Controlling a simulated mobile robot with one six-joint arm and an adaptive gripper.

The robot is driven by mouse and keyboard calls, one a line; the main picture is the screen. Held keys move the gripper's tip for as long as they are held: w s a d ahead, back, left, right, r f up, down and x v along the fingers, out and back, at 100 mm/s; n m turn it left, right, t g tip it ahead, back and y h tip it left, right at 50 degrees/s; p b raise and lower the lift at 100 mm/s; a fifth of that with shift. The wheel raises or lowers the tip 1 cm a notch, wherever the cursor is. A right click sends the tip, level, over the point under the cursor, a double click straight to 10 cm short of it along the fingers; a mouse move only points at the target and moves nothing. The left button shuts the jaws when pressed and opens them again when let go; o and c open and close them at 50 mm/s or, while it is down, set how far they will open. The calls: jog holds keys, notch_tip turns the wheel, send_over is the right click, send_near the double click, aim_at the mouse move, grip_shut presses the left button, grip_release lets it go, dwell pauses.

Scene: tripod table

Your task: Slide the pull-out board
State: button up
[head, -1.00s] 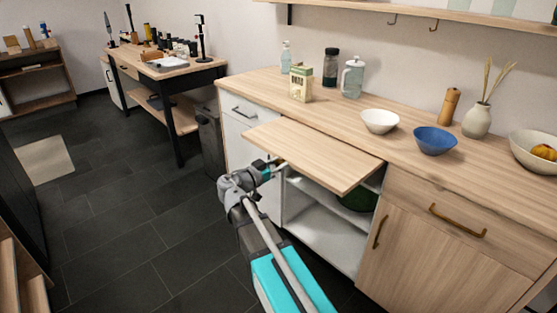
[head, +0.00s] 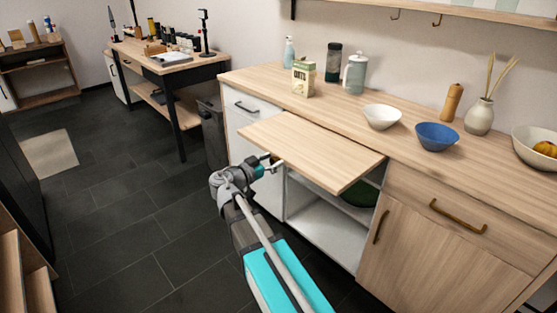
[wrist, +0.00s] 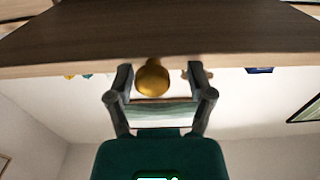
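The pull-out board (head: 310,152) is a pale wooden slab sticking out from under the counter top, above an open white compartment. In the wrist view its edge (wrist: 70,68) spans the top, with a dark shaded face above it. A round brass knob (wrist: 152,80) appears at this edge, between my gripper's fingers (wrist: 160,75). The knob sits close to the left finger, with a clear gap to the right one, so the fingers look open around it. In the head view my gripper (head: 274,163) is at the board's front edge, left of its middle.
The counter (head: 345,98) carries an oats box (head: 304,78), a white bowl (head: 382,117), a blue bowl (head: 437,137) and a vase (head: 479,117). A wooden cabinet door (head: 420,238) is right of the compartment. Dark floor (head: 130,220) is clear to the left.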

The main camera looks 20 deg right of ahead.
jog(key=shift+s, duration=0.15)
jog(key=shift+s+a, duration=0.1)
jog(key=shift+a, duration=0.05)
jog(key=v, duration=1.1)
jog(key=shift+a, duration=0.3)
jog(key=shift+s+d, duration=0.1)
dwell(0.4)
